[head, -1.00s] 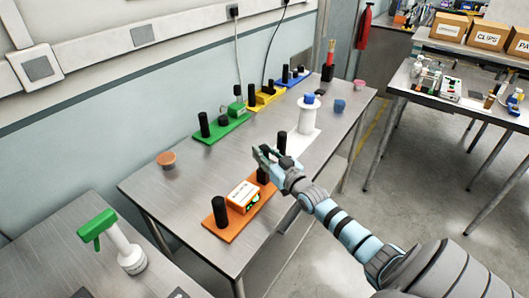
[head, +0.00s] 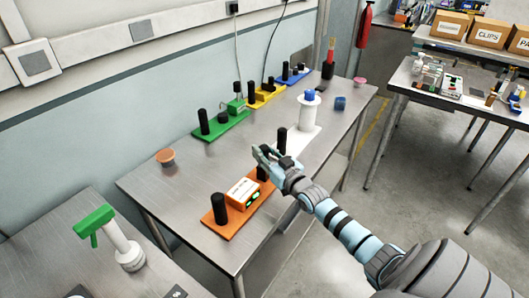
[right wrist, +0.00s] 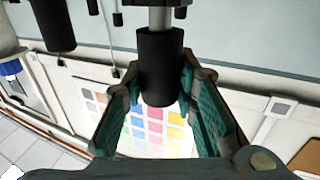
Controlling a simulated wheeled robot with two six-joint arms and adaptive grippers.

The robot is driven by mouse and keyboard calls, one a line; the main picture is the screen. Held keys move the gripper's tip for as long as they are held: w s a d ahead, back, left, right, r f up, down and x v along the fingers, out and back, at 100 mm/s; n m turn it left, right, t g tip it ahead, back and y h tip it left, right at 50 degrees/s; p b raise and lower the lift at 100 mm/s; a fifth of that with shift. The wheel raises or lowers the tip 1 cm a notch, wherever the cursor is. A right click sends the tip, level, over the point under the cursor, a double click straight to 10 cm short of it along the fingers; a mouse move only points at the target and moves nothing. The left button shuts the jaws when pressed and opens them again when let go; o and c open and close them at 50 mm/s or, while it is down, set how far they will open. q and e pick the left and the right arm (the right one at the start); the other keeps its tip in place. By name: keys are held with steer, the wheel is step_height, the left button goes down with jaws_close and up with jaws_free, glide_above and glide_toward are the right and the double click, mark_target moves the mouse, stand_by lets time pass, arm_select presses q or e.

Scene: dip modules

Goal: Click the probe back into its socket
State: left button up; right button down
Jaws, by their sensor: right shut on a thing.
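My right gripper (head: 263,154) is over the far end of the orange base plate (head: 225,232) on the metal table. In the right wrist view its jaws (right wrist: 160,92) are shut on a black cylinder (right wrist: 160,62), probably the probe, with a metal rod above it in the picture. The orange plate carries an orange box (head: 242,194) with a white label and green lights. A black post (head: 219,208) stands at its near end, and a dark part (head: 263,173) shows just below my fingers. Any socket is not clearly visible. My left gripper is not in view.
A green plate (head: 222,128), a yellow plate (head: 266,96) and a blue plate (head: 292,78) lie along the wall. A white plate (head: 303,142) with a white blue-topped cylinder is beyond my gripper. An orange-brown cup (head: 165,157) stands left; the table around it is clear.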

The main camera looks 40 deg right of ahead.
steer(key=shift+f+b, duration=0.55)
steer(key=shift+f, duration=0.05)
stand_by(0.3)
steer(key=c, duration=1.2)
jaws_free()
steer(key=shift+o, duration=0.5)
steer(key=o, duration=0.5)
steer(key=shift+c, duration=0.2)
step_height(320, 180, up, 9)
steer(key=p, duration=0.9)
steer(key=shift+r, duration=0.15)
